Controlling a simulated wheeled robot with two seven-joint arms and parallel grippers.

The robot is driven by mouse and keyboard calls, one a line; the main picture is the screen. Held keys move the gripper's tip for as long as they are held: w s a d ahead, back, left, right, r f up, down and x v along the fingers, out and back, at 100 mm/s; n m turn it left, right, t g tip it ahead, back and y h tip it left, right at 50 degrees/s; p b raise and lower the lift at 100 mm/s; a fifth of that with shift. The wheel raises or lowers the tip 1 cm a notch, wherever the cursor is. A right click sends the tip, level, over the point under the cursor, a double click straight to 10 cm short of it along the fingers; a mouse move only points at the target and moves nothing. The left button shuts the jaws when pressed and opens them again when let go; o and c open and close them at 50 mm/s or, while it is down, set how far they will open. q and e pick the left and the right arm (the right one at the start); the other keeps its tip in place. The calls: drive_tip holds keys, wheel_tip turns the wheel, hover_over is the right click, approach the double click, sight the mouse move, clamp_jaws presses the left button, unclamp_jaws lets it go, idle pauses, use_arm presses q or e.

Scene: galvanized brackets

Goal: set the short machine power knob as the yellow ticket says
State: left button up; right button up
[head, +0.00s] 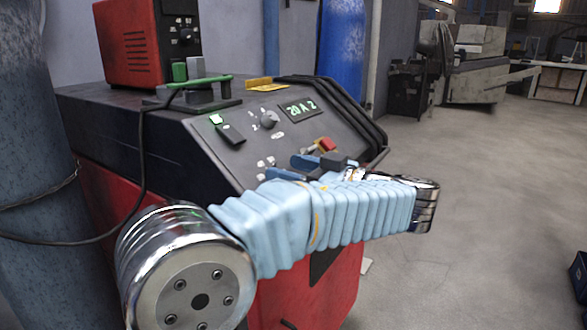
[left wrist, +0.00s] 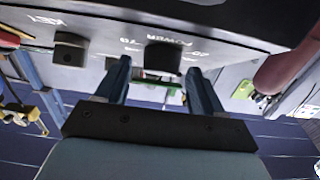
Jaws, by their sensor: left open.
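A wide red-and-black machine (head: 205,150) has a sloping dark control panel with a lit display that seems to read "20 A 2". In the left wrist view, a black knob (left wrist: 163,57) sits by an upside-down "POWER" label on the panel. My left gripper (left wrist: 158,70) is open, one blue finger on each side of this knob; I cannot tell whether they touch it. In the head view, my left gripper (head: 312,162) is low over the panel and hides part of it. A yellow piece (head: 266,84), perhaps the ticket, lies at the panel's top edge; its writing is unreadable.
A grey dial (head: 268,120), a dark switch (head: 230,135) and a red lever part (head: 326,144) are on the panel. A smaller red box (head: 137,45) stands on top. A blue cylinder (head: 343,50) is behind. Open floor lies to the right.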

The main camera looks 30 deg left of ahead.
use_arm(q)
drive_tip(key=c, duration=1)
drive_tip(key=shift+c, duration=0.2)
drive_tip(key=shift+f+m+t, duration=0.1)
drive_tip(key=shift+m+t, duration=0.2)
